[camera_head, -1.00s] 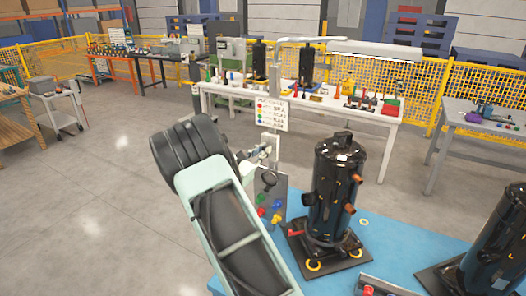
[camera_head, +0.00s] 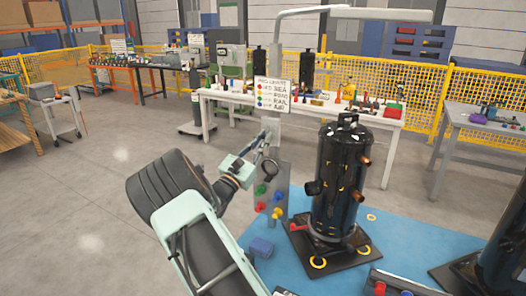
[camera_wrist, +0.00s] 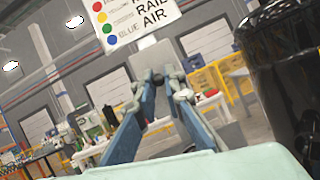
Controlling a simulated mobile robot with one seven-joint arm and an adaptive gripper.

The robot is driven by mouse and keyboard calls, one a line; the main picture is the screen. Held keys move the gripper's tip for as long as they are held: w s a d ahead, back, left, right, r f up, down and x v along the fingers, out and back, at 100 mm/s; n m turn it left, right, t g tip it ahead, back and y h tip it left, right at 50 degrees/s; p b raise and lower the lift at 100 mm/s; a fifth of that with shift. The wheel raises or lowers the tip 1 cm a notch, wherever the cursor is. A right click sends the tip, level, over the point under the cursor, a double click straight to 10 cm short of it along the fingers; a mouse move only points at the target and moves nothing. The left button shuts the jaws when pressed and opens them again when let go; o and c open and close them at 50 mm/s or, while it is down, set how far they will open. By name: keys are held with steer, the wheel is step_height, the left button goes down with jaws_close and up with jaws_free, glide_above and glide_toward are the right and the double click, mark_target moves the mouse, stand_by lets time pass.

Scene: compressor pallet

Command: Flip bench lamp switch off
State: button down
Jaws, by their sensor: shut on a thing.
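The bench lamp has a white post (camera_head: 271,131) and a long pale head (camera_head: 380,14) reaching right across the top of the head view. My gripper (camera_head: 268,160) is at the lower part of the post, just below the colour-code sign (camera_head: 273,95). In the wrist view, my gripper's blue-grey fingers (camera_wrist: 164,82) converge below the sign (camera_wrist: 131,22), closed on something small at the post. The fingertips hide the gripped part, so I cannot make out the switch or its position.
A black compressor (camera_head: 342,180) stands close right of the gripper on the blue pallet top (camera_head: 400,243). A grey panel (camera_head: 283,172) with coloured fittings stands below the gripper. Open floor is at the left.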

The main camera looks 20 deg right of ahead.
steer(key=h+b, duration=0.1)
steer(key=b, duration=0.2)
steer(key=f+t+h+b, duration=0.1)
steer(key=h+b, duration=0.1)
steer(key=b, duration=0.1)
steer(key=f+m+h+b, duration=0.1)
steer(key=b, duration=0.1)
steer(key=shift+w+d+t+h+b, duration=0.2)
steer(key=shift+t+h+b, duration=0.1)
steer(key=shift+t+b, duration=0.1)
steer(key=c, duration=2)
jaws_free()
steer(key=shift+c, duration=0.2)
steer(key=v, duration=1.2)
steer(key=shift+d, duration=0.15)
